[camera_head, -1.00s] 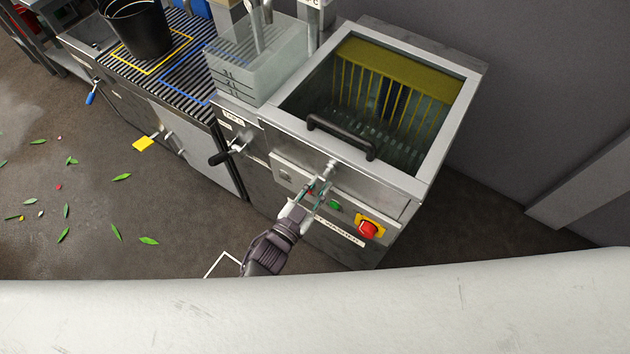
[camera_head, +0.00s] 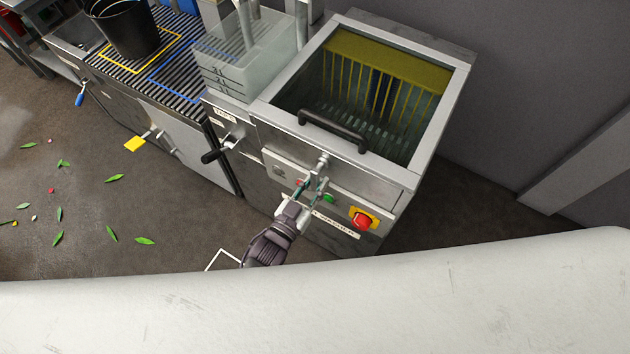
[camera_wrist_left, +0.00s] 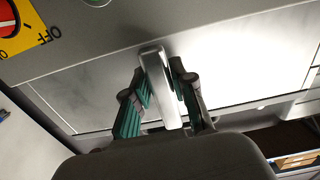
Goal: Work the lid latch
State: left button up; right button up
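The lid latch is a silver lever (camera_head: 323,162) on the front of the steel machine (camera_head: 397,178), just below the dark handle bar. In the left wrist view the latch (camera_wrist_left: 160,85) is a bright metal bar between my left fingers. My left gripper (camera_head: 312,189) is at the machine's front, with one finger on each side of the latch. The green-padded fingers (camera_wrist_left: 160,90) are close to the bar; whether both press on it is not clear. My right gripper is not in view.
A black handle bar (camera_head: 332,131) lies above the latch. A clear measuring tank (camera_head: 243,65) stands behind. Leaves lie on the floor at left.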

pick_arm(q)
jog(key=o, duration=0.3)
jog(key=v, duration=1.2)
dwell(0.3)
